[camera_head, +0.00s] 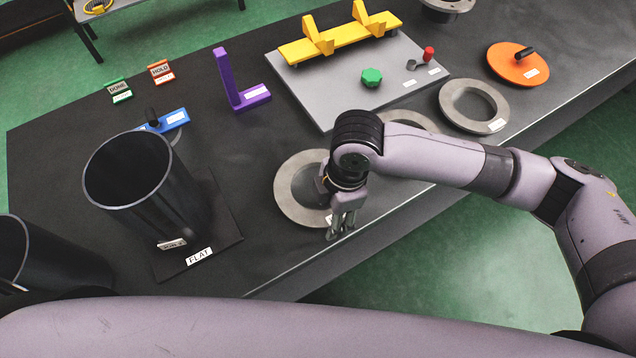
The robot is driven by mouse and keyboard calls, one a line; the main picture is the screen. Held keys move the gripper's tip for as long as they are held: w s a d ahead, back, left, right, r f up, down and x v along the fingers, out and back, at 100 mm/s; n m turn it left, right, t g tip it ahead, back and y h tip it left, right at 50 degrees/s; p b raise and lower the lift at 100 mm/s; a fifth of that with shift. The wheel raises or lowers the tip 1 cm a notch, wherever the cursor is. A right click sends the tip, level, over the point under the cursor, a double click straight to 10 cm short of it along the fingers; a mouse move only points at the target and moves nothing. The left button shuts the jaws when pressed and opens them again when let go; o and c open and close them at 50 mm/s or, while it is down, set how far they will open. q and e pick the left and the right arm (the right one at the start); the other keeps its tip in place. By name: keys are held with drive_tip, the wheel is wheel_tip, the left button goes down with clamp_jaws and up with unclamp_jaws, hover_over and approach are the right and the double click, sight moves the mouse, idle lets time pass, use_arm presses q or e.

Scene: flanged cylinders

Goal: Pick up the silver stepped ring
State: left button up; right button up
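Three flat grey metal rings lie on the dark bench. One ring (291,207), with what looks like a raised inner step, is near the front edge and partly hidden by my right gripper. A second ring (415,118) is mostly hidden behind my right arm. A third, plain-looking ring (449,112) with a white label lies further right. I cannot tell for sure which is the silver stepped ring. My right gripper (341,234) points down over the right side of the first ring, by the bench edge. Its finger gap and any contact are unclear. My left gripper is out of view.
A black cylinder (150,190) stands on a dark plate labelled FLAT (222,225). A grey board (325,105) carries a yellow rack (340,38). A purple L-shaped piece (229,80), blue handled piece (174,120) and orange disc (510,66) lie around.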

clamp_jaws()
idle(0.4)
drive_tip(key=shift+r, duration=0.1)
